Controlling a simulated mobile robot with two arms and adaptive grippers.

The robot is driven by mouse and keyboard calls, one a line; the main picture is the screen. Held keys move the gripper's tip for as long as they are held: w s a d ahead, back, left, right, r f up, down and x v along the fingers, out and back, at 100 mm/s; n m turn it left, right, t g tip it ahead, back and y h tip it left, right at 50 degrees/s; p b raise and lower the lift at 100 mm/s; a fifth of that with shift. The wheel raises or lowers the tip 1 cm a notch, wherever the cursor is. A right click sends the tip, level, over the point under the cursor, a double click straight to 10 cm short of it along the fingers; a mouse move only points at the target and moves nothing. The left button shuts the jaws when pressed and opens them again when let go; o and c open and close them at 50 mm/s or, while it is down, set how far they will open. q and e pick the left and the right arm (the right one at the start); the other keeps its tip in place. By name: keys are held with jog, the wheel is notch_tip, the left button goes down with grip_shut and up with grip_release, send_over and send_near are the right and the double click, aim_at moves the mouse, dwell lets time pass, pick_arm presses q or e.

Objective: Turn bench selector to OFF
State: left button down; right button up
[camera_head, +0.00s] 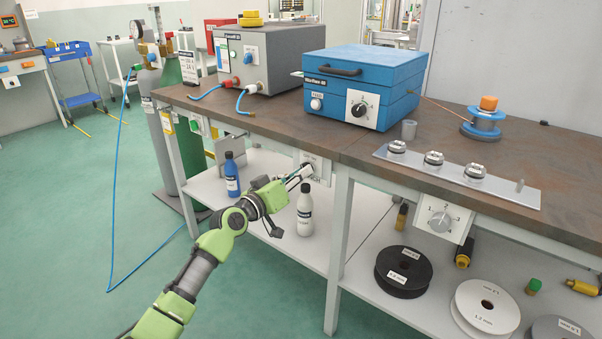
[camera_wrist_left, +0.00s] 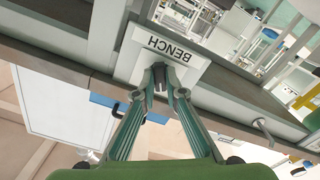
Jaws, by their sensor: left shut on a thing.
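The bench selector plate (camera_head: 321,160) is a white panel on the front edge of the workbench. In the left wrist view the plate (camera_wrist_left: 190,58) reads BENCH upside down. Its dark knob (camera_wrist_left: 158,80) sits between my fingertips. My left gripper (camera_head: 304,172) reaches up to the plate from the lower left, and its fingers are closed on the knob in the left wrist view (camera_wrist_left: 159,84). The knob's pointer and position marks are hidden, so its setting cannot be read. My right gripper is in neither view.
A second selector (camera_head: 440,219) is on the bench front further right. A blue bottle (camera_head: 232,176) and a white bottle (camera_head: 305,212) stand on the lower shelf close to my left gripper. A blue machine (camera_head: 362,84) stands on the bench top. Green floor at left is open.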

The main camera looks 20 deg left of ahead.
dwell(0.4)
pick_arm(q)
jog(key=c, duration=2.1)
grip_release()
jog(key=v, duration=1.2)
